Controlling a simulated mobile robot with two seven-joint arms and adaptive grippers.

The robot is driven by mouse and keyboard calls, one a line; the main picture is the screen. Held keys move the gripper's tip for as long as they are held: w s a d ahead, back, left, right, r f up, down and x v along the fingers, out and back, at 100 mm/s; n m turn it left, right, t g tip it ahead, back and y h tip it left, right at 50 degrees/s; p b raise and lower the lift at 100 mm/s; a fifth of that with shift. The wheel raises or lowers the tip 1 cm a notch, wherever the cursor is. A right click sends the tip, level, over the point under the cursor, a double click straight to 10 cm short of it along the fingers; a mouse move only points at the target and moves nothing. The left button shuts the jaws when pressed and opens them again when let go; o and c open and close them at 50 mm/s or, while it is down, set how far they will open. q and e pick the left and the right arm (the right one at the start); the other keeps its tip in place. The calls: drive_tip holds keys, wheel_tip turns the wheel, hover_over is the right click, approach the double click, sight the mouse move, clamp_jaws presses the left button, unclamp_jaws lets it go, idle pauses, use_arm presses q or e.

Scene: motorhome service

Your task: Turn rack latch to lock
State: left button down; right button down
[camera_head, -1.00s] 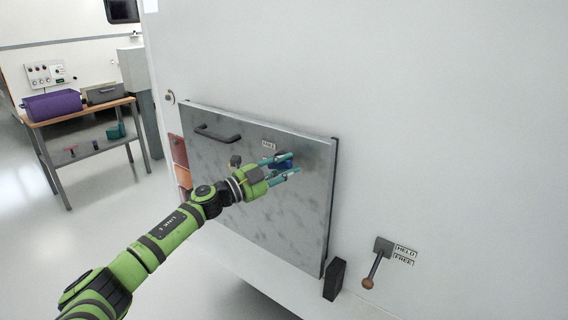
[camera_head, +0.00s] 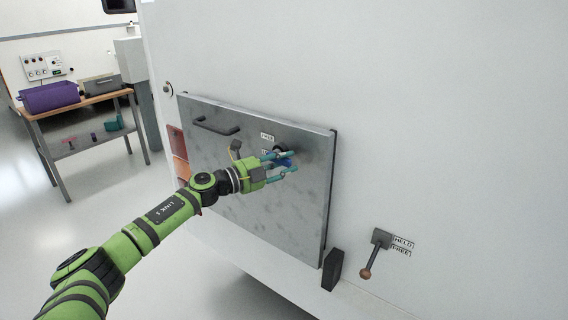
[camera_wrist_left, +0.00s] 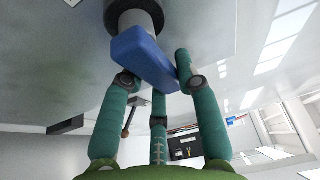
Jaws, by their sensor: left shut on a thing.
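The blue latch handle (camera_head: 285,162) sits on a dark round base on the grey metal panel (camera_head: 225,119), below a small FREE label (camera_head: 267,137). A second label under that one is mostly hidden. My left gripper (camera_head: 281,168), with teal fingers, reaches the handle from the left and front and is shut on it. In the left wrist view the blue handle (camera_wrist_left: 143,56) lies slanted between the fingertips of my left gripper (camera_wrist_left: 155,80), with its grey shaft and dark collar behind it. My right gripper is not in view.
A dark bar handle (camera_head: 216,126) is at the panel's upper left. A lever with a brown knob (camera_head: 367,273) beside HELD and FREE labels, and a black block (camera_head: 333,269), are right of the panel. A bench (camera_head: 78,107) with a purple bin (camera_head: 51,97) stands far left.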

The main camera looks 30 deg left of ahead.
use_arm(q)
drive_tip(key=c, duration=1.2)
unclamp_jaws()
drive_tip(key=shift+o, duration=0.2)
drive_tip(key=v, duration=1.2)
drive_tip(key=shift+f, duration=0.1)
